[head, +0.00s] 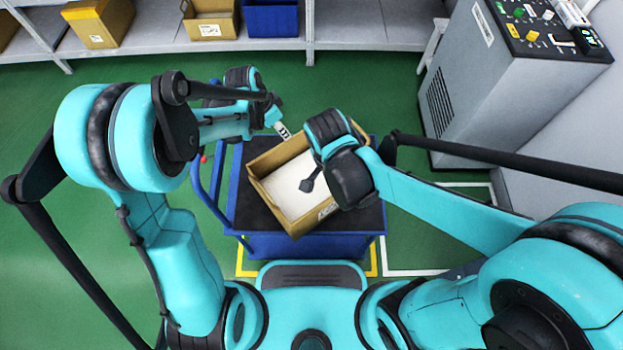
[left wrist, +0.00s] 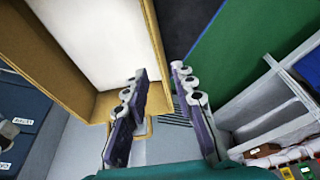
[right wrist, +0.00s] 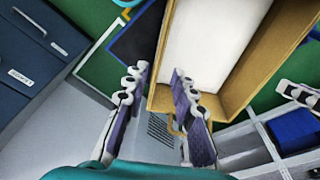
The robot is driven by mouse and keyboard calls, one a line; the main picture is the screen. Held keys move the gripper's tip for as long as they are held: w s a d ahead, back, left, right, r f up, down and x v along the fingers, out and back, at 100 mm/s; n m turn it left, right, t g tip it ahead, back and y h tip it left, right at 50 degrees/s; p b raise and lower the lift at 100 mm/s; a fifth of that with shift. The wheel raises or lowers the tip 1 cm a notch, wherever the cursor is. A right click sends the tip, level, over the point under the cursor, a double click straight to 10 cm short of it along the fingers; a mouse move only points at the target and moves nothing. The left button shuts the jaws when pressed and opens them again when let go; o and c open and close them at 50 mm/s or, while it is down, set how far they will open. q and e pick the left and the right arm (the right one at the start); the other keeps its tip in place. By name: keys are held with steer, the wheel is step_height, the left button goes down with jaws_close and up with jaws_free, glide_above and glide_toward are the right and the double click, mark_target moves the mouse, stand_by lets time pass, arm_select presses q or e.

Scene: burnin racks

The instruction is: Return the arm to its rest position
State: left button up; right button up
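My left gripper (head: 282,130) hangs at the far left corner of a tan box (head: 262,191) with a white inner floor. The box also shows in the left wrist view (left wrist: 72,78). My right wrist is over the box's right side in the head view, which hides most of the right fingers. I cannot tell whether either gripper touches the box.
The box sits askew on a blue cart (head: 300,245) with a dark top. A grey cabinet with a control panel (head: 490,80) stands at the right. A shelf (head: 350,25) with tan and blue bins runs along the back. Green floor is clear at the left.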

stand_by(0.6)
